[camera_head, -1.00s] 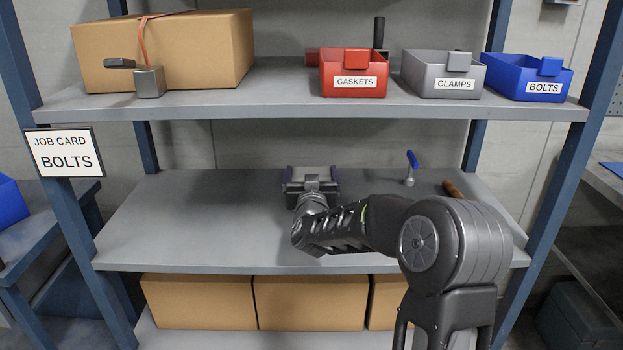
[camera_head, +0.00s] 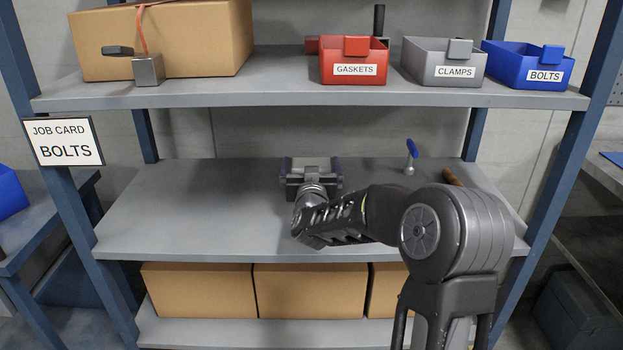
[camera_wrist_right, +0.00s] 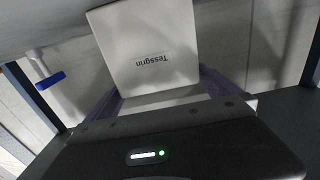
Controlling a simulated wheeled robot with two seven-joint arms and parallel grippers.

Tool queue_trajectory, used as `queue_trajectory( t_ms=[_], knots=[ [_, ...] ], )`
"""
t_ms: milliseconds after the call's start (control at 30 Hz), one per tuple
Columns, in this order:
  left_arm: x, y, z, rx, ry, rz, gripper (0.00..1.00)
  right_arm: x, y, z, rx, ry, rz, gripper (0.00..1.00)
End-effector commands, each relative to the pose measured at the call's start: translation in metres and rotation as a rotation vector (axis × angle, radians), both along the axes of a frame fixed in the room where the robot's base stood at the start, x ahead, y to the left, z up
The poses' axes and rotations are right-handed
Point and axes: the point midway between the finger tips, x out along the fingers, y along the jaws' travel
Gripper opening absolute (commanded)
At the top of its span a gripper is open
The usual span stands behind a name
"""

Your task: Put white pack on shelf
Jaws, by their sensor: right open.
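The white pack (camera_wrist_right: 150,50), a pale block with the label "Tessgrin", fills the upper middle of the right wrist view, its lettering upside down. My left gripper is in no view.
The upper shelf holds a cardboard box (camera_head: 165,40), a red gaskets bin (camera_head: 352,68), a grey clamps bin (camera_head: 442,68) and a blue bolts bin (camera_head: 527,70). A blue-handled tool (camera_head: 411,155) and a brown handle (camera_head: 453,177) are right of my gripper. The middle shelf's left half is clear.

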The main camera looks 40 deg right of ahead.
Motion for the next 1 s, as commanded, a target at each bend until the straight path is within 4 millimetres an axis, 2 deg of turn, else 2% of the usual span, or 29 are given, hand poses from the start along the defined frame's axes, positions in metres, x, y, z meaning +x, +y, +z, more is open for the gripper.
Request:
queue_trajectory(
  t_ms=[533, 700, 1000],
  knots=[
    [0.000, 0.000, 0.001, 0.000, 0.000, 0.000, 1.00, -0.080, 0.061, 0.000, 0.000, 0.000, 0.001, 1.00],
    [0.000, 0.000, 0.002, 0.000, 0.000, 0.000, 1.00, -0.090, 0.069, 0.000, -0.001, -0.001, 0.000, 1.00],
    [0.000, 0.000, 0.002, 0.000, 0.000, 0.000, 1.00, -0.091, 0.069, 0.000, 0.000, 0.000, -0.001, 1.00]
  ],
)
